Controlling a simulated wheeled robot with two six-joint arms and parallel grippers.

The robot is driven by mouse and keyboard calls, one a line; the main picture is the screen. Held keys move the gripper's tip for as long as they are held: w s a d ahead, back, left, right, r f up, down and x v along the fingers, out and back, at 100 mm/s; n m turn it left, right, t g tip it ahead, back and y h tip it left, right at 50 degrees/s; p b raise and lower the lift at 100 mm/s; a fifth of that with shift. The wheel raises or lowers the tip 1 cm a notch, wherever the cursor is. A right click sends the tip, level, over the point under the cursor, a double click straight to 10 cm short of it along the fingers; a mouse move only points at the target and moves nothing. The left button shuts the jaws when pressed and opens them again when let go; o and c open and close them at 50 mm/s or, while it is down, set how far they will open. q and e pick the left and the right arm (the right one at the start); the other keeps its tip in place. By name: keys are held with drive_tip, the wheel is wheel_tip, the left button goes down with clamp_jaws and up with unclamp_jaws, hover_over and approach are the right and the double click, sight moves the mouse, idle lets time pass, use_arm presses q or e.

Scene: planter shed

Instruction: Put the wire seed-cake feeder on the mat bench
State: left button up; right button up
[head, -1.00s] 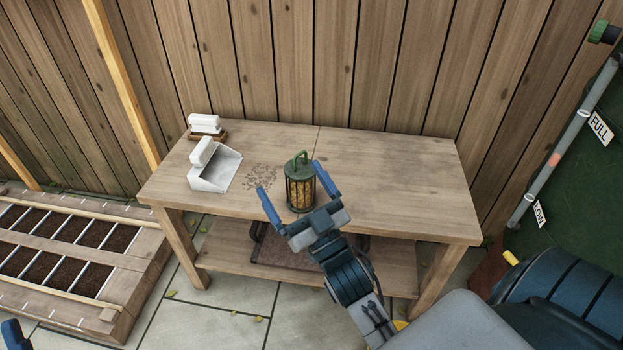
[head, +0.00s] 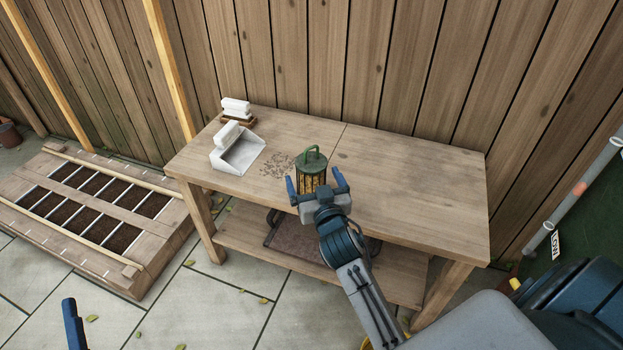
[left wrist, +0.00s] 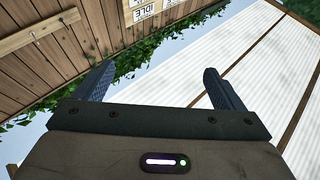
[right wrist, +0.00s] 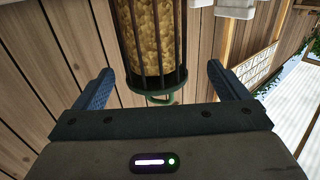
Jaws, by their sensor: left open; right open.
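The wire seed-cake feeder (head: 312,168), a dark green wire cage with a yellow-brown filling and a green top handle, stands upright on a wooden bench (head: 410,188). My right gripper (head: 315,181) is open at the feeder's near side, with a finger to either side of it in the picture. In the right wrist view the feeder (right wrist: 155,35) shows between the open fingers, handle lowest in the picture; I cannot tell whether they touch it. My left gripper (left wrist: 157,72) is open and empty, away from the bench; one blue finger shows at the head view's lower left. I see no clear mat bench.
A white scoop (head: 240,154) and a brush (head: 237,108) lie on the bench's left part, near scattered seed (head: 277,165). A brown tray-like thing (head: 285,238) is on the lower shelf. The bench top right of the feeder is clear. A planting bed (head: 80,205) lies left.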

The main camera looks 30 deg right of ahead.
sight(311, 167)
drive_tip(key=x, duration=0.4)
drive_tip(key=shift+w+d+r, duration=0.15)
drive_tip(key=shift+d, duration=0.15)
drive_tip(key=shift+c, duration=0.4)
drive_tip(key=c, duration=1.1)
drive_tip(key=shift+c, duration=0.5)
drive_tip(key=shift+r, duration=0.15)
